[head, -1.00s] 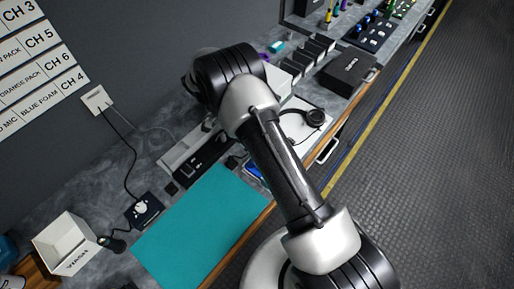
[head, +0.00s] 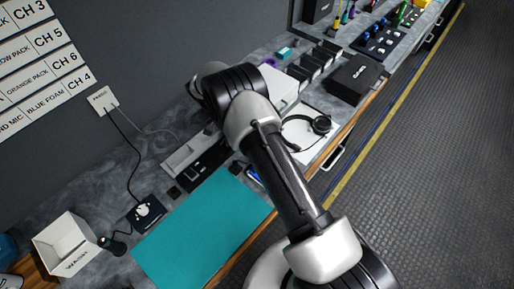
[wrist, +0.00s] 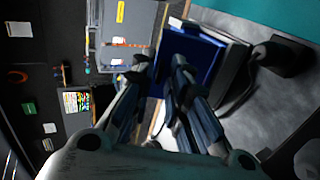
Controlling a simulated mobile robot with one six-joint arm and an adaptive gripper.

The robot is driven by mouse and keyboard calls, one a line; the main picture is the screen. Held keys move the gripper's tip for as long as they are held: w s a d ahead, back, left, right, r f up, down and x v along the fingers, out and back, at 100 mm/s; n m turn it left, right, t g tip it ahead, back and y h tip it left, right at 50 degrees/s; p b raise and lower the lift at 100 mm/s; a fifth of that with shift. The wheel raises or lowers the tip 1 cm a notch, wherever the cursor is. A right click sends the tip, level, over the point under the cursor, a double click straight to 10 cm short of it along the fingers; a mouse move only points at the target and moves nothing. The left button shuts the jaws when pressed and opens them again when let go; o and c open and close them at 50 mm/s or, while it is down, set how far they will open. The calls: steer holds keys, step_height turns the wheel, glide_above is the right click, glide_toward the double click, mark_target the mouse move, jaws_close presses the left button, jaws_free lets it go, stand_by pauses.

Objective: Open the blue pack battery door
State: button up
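A blue pack (head: 253,175) shows as a small sliver in the head view, beside the teal mat and mostly hidden by my arm. In the wrist view a blue box-like thing (wrist: 204,52), probably the same pack, lies just beyond my fingertips, with a grey and white body along its right side. I cannot make out its battery door or whether it is open. My gripper (wrist: 160,62) is open, with a gap between its fingers and nothing held. The right fingertip overlaps the blue face in the picture; contact cannot be told. The gripper is hidden in the head view.
The teal mat (head: 205,228) is clear. A cable hangs from a wall plate (head: 102,101).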

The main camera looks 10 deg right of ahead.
steer(key=shift+o, duration=0.7)
steer(key=shift+r, duration=0.1)
